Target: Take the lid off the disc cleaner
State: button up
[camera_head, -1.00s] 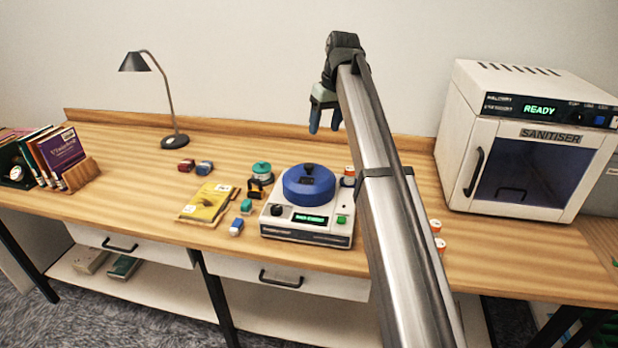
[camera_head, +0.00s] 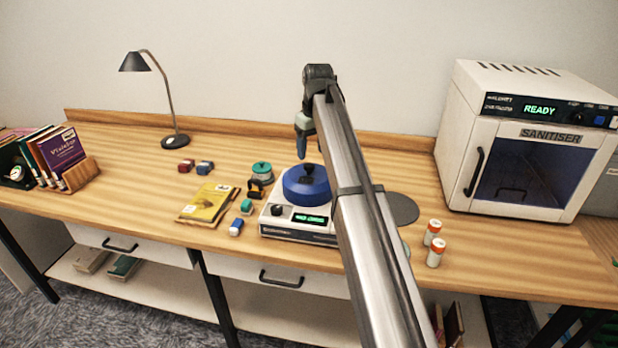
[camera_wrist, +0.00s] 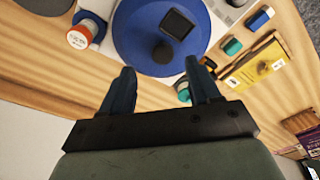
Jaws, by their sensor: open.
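The disc cleaner (camera_head: 290,232) is a white box with a green-lit display, standing on the wooden bench. Its round blue lid (camera_head: 294,188) sits on top and has a dark knob (camera_head: 308,170) in the middle. In the wrist view the blue lid (camera_wrist: 132,38) and its black knob (camera_wrist: 163,52) lie ahead of my fingers. My gripper (camera_head: 302,154) is above and behind the lid, pointing down. In the wrist view my gripper (camera_wrist: 164,80) is open and empty, with the knob between the lines of its two fingers. My arm hides the right part of the cleaner.
Orange-and-white cylinders (camera_head: 436,252) and a grey disc (camera_head: 400,208) lie to the right. A yellow packet (camera_head: 208,203) and small coloured blocks (camera_head: 236,227) lie to the left. The sanitiser (camera_head: 530,140) stands at the far right, a lamp (camera_head: 160,90) at the back left.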

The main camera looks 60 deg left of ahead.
aim_at(309, 165)
jog(key=shift+s+a+f, duration=0.1)
jog(key=shift+a+f, duration=0.1)
jog(key=shift+f, duration=1.1)
jog(key=shift+s+a+f, duration=0.1)
jog(key=shift+a+f, duration=0.1)
jog(key=shift+f, duration=1.05)
grip_shut()
